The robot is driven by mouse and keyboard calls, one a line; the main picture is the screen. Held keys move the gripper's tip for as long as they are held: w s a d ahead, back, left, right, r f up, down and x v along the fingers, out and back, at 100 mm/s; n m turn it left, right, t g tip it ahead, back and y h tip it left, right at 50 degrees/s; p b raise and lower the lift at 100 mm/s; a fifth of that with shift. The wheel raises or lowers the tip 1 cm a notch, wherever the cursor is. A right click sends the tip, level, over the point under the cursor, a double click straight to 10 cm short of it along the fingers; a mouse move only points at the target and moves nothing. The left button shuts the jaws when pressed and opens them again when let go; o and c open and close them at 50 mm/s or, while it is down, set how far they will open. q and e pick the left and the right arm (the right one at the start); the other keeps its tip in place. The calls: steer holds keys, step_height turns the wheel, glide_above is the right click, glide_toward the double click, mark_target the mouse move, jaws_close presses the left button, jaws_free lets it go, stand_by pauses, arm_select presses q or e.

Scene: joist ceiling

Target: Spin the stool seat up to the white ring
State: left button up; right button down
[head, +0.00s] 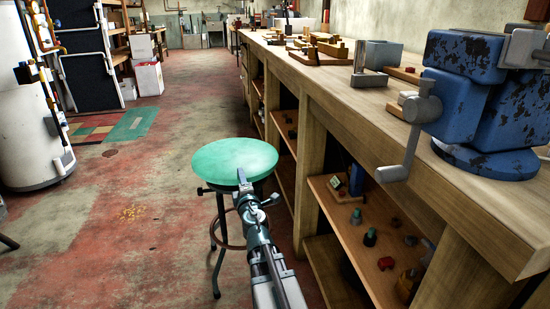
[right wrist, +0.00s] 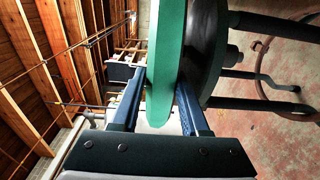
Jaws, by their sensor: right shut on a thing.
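The round green stool seat (head: 234,160) is level on its dark-legged stool (head: 217,262) beside the workbench. My right gripper (head: 241,180) reaches the seat's near rim from the front. In the right wrist view the green seat (right wrist: 166,55) stands edge-on between the two blue fingers (right wrist: 160,108), which are shut on its rim. A dark round plate (right wrist: 208,45) lies against the seat's underside. The white ring does not show in either view, and the stool's screw is hidden under the seat. My left gripper is not in view.
The wooden workbench (head: 335,92) runs along the right, close to the stool, with open shelves below. A blue vise (head: 468,105) with a hanging handle overhangs its edge. A white tank (head: 25,120) stands far left. The floor left of the stool is clear.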

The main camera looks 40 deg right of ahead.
mark_target(269, 171)
steer(key=shift+d, duration=0.1)
steer(key=shift+s+d+n+t+y, duration=0.25)
steer(key=shift+d+n+y, duration=0.15)
steer(key=shift+d+y, duration=0.2)
steer(key=shift+s+d+n+t+y, duration=0.15)
steer(key=shift+d+n+t+y, duration=0.1)
steer(key=shift+d+n+y, duration=0.25)
steer(key=shift+s+d+n+t+y, duration=0.2)
steer(key=shift+d+n+t+y, duration=0.15)
steer(key=shift+y, duration=0.45)
steer(key=shift+s+d+r+n+y, duration=0.1)
steer(key=shift+d+n+y, duration=0.75)
steer(key=shift+d+y, duration=0.4)
steer(key=shift+s+d+n+t+y, duration=0.15)
steer(key=shift+d+n+t+y, duration=0.2)
steer(key=shift+y, duration=0.3)
steer(key=shift+d+n+y, duration=0.55)
steer(key=shift+d+y, duration=0.25)
steer(key=shift+d, duration=0.15)
steer(key=shift+d+r+n+y, duration=0.1)
steer(key=shift+d+n+y, duration=0.6)
steer(key=shift+y, duration=0.4)
steer(key=shift+a, duration=0.1)
